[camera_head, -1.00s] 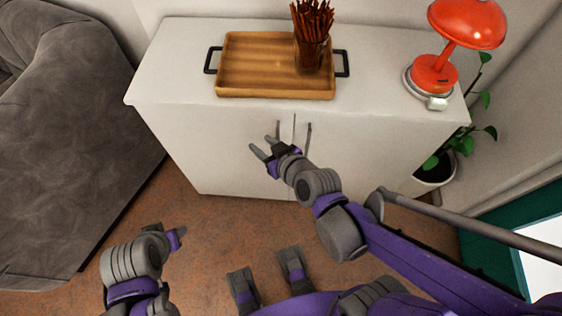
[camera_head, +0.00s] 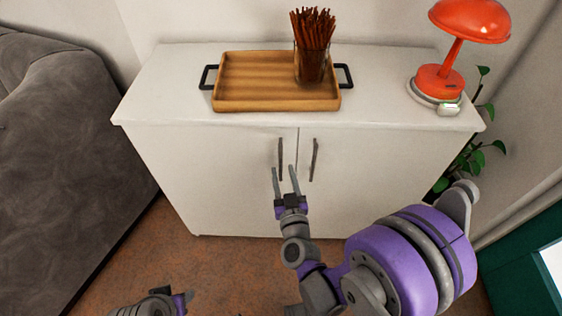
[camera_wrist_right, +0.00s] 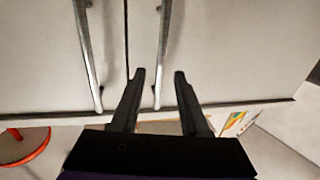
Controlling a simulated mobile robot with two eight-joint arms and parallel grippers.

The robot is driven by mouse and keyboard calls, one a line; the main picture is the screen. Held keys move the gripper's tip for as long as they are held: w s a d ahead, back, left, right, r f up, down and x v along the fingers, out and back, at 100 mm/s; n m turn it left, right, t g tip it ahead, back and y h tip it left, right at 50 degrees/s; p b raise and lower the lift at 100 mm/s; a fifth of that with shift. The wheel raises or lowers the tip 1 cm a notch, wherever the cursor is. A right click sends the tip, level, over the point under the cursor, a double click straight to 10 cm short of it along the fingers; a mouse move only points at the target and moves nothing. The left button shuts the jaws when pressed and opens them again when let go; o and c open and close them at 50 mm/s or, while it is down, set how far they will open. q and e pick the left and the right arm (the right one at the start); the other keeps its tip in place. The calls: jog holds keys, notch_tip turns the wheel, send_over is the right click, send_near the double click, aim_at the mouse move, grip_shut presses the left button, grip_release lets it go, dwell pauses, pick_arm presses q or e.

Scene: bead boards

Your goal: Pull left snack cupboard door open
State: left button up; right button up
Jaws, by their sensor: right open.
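The snack cupboard (camera_head: 215,215) is white, with two shut doors. The left door (camera_head: 215,170) has a grey upright bar handle (camera_head: 281,150) near the middle seam. The right door's handle (camera_head: 314,160) stands beside it. My right gripper (camera_head: 284,169) is open and empty, with its fingertips at the lower part of the left handle in the head view. In the right wrist view the left handle (camera_wrist_right: 163,45) shows between the open fingers (camera_wrist_right: 158,75); how near it is I cannot tell. My left gripper (camera_head: 184,298) shows partly at the bottom edge.
On the cupboard top stand a wooden tray (camera_head: 245,104) with black handles, a glass of brown sticks (camera_head: 311,62) and a red lamp (camera_head: 440,81). A grey sofa (camera_head: 70,150) is at left, a plant (camera_head: 485,158) at right. Brown floor lies in front.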

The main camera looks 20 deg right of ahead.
aim_at(281, 163)
jog(key=w, duration=0.4)
jog(key=shift+w+d, duration=0.2)
jog(key=shift+w, duration=0.2)
grip_shut()
dwell(1.1)
